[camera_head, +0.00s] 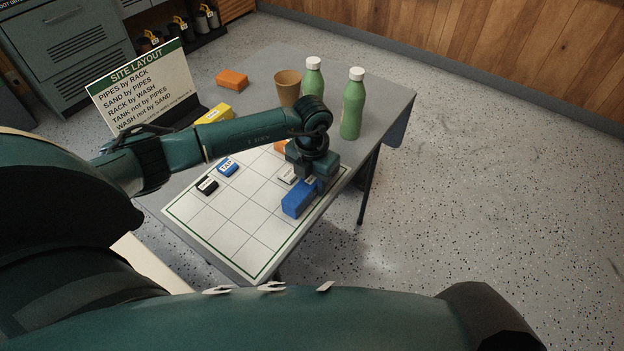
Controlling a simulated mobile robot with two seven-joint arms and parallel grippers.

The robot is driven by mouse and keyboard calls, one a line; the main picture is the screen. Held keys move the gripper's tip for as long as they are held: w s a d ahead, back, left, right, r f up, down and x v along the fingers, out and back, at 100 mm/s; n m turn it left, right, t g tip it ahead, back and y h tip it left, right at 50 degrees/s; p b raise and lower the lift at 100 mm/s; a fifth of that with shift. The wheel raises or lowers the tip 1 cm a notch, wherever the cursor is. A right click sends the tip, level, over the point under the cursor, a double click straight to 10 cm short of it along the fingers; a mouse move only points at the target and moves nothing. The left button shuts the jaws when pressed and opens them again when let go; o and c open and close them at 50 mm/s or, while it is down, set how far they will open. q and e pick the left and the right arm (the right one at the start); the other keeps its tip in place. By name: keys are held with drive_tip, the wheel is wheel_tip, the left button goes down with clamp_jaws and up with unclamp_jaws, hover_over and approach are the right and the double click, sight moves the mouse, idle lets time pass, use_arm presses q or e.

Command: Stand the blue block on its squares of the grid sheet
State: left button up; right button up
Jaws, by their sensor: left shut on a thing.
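The blue block (297,202) is a long blue box at the right side of the white grid sheet (243,236). My left gripper (311,180) points down over the far end of the blue block and is shut on it. The block's near end shows clear of the gripper. I cannot tell whether its underside touches the sheet. A sign (145,85) headed SITE LAYOUT stands at the back left with lines such as "tank not by pipes". My right gripper does not show.
Behind are a yellow block (214,115), an orange block (232,80), a brown cup (287,88) and green bottles (352,108). The sheet's near squares are clear.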

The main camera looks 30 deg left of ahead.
use_arm(q)
drive_tip(key=o, duration=1.1)
